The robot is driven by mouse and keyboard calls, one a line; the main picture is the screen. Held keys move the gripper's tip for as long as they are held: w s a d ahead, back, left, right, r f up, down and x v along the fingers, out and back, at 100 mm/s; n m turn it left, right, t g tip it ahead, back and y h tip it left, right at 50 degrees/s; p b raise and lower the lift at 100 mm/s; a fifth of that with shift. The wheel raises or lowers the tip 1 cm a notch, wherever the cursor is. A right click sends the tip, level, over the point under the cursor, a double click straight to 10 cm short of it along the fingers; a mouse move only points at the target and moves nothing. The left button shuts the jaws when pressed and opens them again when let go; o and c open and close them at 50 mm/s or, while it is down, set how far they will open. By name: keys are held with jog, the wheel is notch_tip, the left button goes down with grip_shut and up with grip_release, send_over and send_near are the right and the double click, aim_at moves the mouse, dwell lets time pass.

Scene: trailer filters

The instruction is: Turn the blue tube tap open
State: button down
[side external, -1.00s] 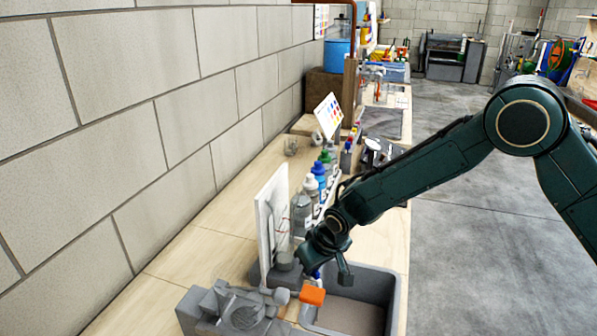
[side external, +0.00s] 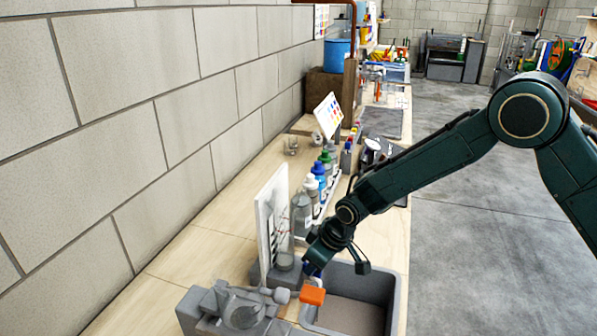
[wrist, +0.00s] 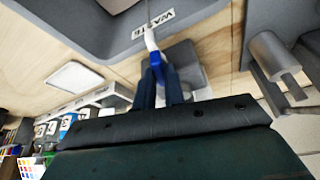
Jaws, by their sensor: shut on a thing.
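The blue tube tap (wrist: 156,61) shows in the wrist view at the end of a white tube (wrist: 149,38). My gripper (wrist: 161,78) is shut on it, with a dark finger on either side. The fingers hide part of the tap. I cannot tell how far the tap is turned.
The grey sink (side external: 396,300) lies below, with a waste label (wrist: 153,23) on its edge. A white upright panel (side external: 268,225) and several bottles (side external: 318,172) stand close by.

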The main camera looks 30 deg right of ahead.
jog(key=shift+w+n+g+y, duration=0.1)
jog(key=shift+n+g+y, duration=0.3)
jog(key=shift+n, duration=1.2)
jog(key=c, duration=1.5)
grip_release()
jog(key=shift+d+r, duration=0.1)
jog(key=shift+r, duration=0.1)
jog(key=v, duration=1.3)
jog(key=shift+s+d+r, duration=0.2)
jog(key=shift+s, duration=0.05)
